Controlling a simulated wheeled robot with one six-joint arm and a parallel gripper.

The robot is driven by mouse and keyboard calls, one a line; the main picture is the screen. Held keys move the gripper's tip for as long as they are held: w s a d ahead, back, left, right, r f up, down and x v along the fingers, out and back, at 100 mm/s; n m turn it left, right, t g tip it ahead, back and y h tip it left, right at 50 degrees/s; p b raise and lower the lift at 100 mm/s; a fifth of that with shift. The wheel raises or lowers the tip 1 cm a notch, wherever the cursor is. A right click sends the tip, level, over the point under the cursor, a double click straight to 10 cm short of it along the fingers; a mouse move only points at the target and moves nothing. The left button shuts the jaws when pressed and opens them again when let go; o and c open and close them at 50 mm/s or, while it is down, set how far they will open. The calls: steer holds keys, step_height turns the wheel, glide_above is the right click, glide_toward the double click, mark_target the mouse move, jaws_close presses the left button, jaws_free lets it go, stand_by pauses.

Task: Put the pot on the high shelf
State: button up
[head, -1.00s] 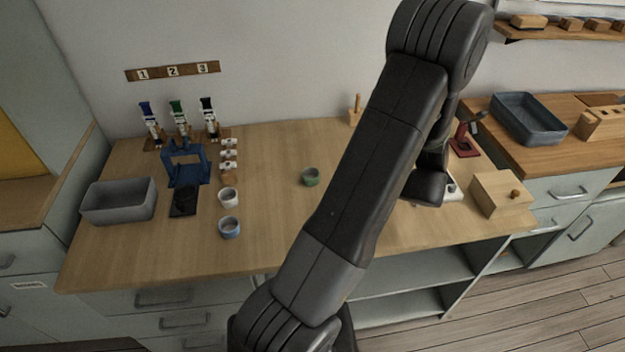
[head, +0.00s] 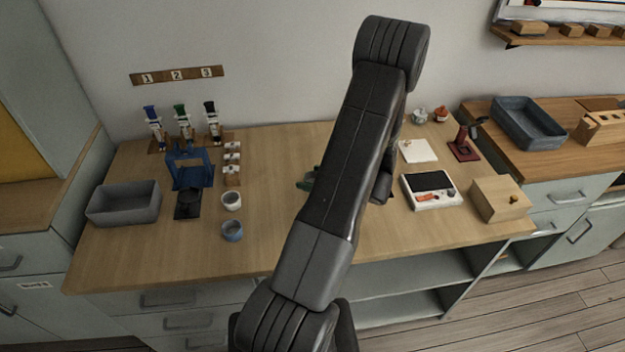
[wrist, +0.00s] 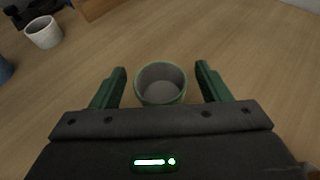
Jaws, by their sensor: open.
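A small green pot (wrist: 160,84), open at the top and grey inside, stands on the wooden table. In the wrist view it is between the two green fingers of my gripper (wrist: 161,68), with a gap on each side. My gripper is open and holds nothing. In the head view my arm hides most of the gripper and pot; only a bit of green shows at the arm's left edge. A white pot (head: 231,201) and a blue pot (head: 232,231) stand further left on the table. A wooden wall shelf (head: 515,42) with several blocks is at the upper right.
A grey bin (head: 124,204) and a blue stand (head: 190,170) are at the table's left. A white tray with a dark panel (head: 431,190), a wooden box (head: 500,199) and a red device (head: 463,147) are at the right. Table around the green pot is clear.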

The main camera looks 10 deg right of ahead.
steer(key=shift+w+a, duration=0.1)
steer(key=c, duration=1.1)
